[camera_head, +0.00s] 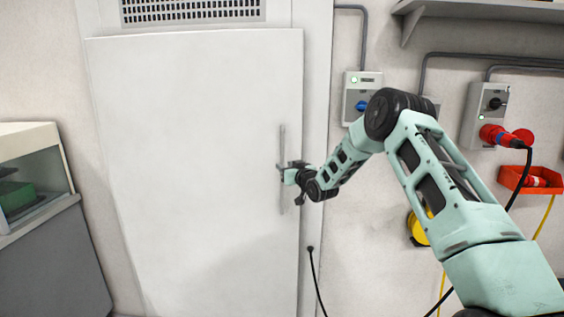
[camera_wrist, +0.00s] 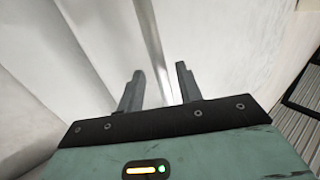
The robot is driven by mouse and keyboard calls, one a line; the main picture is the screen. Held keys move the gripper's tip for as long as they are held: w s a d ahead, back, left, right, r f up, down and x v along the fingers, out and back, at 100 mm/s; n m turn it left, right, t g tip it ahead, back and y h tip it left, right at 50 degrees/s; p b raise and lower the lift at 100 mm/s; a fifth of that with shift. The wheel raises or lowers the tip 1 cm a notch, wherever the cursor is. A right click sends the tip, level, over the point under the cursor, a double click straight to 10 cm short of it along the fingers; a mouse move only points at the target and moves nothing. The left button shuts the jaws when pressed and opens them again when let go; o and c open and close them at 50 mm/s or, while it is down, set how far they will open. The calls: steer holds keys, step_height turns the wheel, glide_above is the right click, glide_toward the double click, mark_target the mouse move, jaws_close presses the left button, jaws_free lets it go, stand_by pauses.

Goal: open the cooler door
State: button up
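The white cooler door (camera_head: 190,130) fills the left middle of the head view and looks shut in its frame. A thin upright metal handle (camera_head: 282,140) is near its right edge. My gripper (camera_head: 285,173) is at the handle, around the middle of its length. In the wrist view, my gripper's two fingers (camera_wrist: 160,75) stand apart, and the handle bar (camera_wrist: 151,40) runs between them with space showing on both sides. I see no finger pressed on the bar. The arm partly hides the wall right of the door.
A vent grille (camera_head: 190,10) is above the door. Control boxes (camera_head: 362,95) (camera_head: 488,113), a red bin (camera_head: 530,180) and cables are on the wall at right. A glass-fronted cabinet (camera_head: 35,165) stands at the left. The space before the door looks clear.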

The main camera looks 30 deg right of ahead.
steer(key=shift+w+p, duration=0.3)
steer(key=shift+w, duration=1.5)
jaws_close()
